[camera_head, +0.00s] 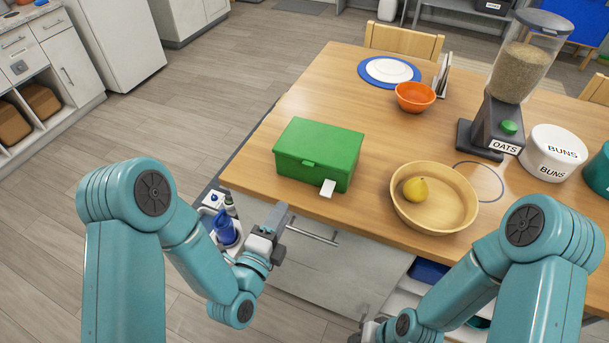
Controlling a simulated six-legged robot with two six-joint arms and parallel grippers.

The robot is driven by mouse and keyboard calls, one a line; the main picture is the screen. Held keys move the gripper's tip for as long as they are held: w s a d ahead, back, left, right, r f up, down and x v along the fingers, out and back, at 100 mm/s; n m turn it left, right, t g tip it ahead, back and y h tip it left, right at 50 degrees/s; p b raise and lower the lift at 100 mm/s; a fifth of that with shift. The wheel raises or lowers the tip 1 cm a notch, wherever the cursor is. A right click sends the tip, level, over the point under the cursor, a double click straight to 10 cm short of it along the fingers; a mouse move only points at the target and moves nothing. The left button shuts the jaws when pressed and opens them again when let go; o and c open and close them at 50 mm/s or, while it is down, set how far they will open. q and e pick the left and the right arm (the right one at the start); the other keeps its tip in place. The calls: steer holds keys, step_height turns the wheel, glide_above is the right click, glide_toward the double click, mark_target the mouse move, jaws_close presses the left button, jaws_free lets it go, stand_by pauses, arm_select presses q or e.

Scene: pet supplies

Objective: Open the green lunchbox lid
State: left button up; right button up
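The green lunchbox (318,150) sits on the wooden table near its left front edge. Its lid looks closed, with a small latch on the front side.
A wooden bowl (462,218) holding a yellow fruit (415,190) stands right of the lunchbox. An orange bowl (415,96), a plate on a blue mat (366,77), an oats dispenser (497,125) and a white buns canister (553,153) stand farther back. Table surface behind the lunchbox is clear.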

mark_target(307, 166)
step_height(307, 166, down, 8)
steer(key=b, duration=0.7)
arm_select(q)
steer(key=p+x, duration=0.5)
steer(key=x, duration=1)
steer(key=shift+s, duration=0.1)
arm_select(e)
step_height(307, 166, up, 5)
arm_select(q)
jaws_close()
